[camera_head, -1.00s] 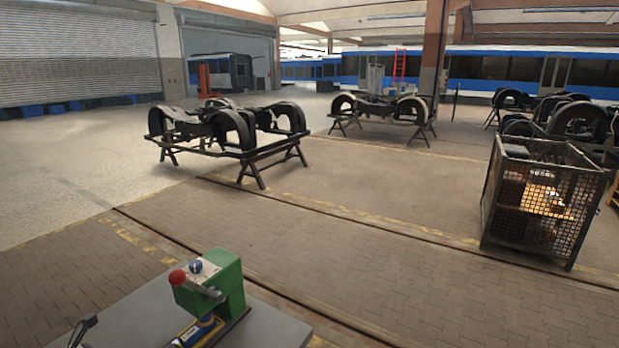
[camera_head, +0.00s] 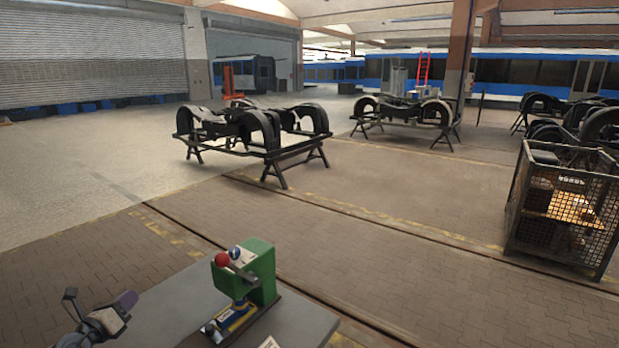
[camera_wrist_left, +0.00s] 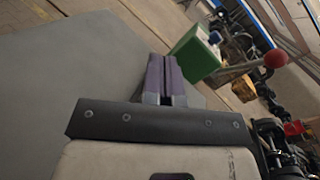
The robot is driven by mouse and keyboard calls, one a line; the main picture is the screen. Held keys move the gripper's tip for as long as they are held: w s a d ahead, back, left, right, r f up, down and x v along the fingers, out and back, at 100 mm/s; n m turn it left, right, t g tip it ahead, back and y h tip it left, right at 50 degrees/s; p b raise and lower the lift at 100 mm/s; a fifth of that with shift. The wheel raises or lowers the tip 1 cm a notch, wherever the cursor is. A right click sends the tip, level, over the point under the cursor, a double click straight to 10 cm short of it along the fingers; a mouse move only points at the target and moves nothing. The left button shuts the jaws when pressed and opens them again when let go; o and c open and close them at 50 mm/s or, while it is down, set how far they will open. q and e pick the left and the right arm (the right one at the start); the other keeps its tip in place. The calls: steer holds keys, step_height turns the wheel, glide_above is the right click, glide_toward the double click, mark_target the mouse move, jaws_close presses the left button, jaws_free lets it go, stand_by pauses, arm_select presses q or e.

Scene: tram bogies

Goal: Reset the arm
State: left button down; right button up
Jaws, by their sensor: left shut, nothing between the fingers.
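My left gripper (camera_head: 126,300) shows at the lower left of the head view, over the left part of the grey table (camera_head: 180,310). In the left wrist view its two purple fingers (camera_wrist_left: 164,78) lie together, shut with nothing between them. A green press-like device (camera_head: 262,265) with a lever and a red ball knob (camera_head: 222,259) stands on the table, to the right of the gripper and apart from it. It also shows in the left wrist view (camera_wrist_left: 194,60), beyond the fingertips. My right gripper is in neither view.
A wire mesh crate (camera_head: 560,215) stands on the floor at the right. Black tram bogies on stands (camera_head: 255,130) fill the mid-floor, with blue and white trams (camera_head: 510,70) behind. The paved floor between table and bogies is clear.

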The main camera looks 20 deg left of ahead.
arm_select(q)
steer(key=s+d+r+n+g+y, duration=0.2)
steer(key=s+d+r+n+y, duration=0.15)
steer(key=n+y, duration=1)
steer(key=s+d+f+n+g+h, duration=0.3)
steer(key=s+d+f+n, duration=0.1)
steer(key=d, duration=0.4)
steer(key=s+d+f+n+g+h, duration=0.3)
steer(key=s+d+f+n+h, duration=0.1)
steer(key=d+f, duration=0.3)
steer(key=s+d+f+n+g+h, duration=0.3)
steer(key=s+d+f+n+h, duration=0.1)
steer(key=s+d+f, duration=0.2)
steer(key=shift+s+d+f+g, duration=0.15)
steer(key=shift+d+f, duration=0.3)
steer(key=shift+d, duration=0.2)
steer(key=shift+s+d+f+g, duration=0.15)
steer(key=shift+d+f, duration=0.25)
steer(key=shift+d, duration=0.25)
steer(key=s+d+f+n+g+h, duration=0.1)
steer(key=s+d+f+g+h, duration=0.2)
steer(key=s+d, duration=0.5)
steer(key=s+d+f+n+h, duration=0.1)
steer(key=s+d+f+h, duration=0.1)
steer(key=s+d+f, duration=0.4)
step_height(320, 180, up, 29)
steer(key=d+p, duration=0.1)
steer(key=p, duration=2.5)
steer(key=shift+s+d+p, duration=0.15)
steer(key=shift+d+p, duration=0.2)
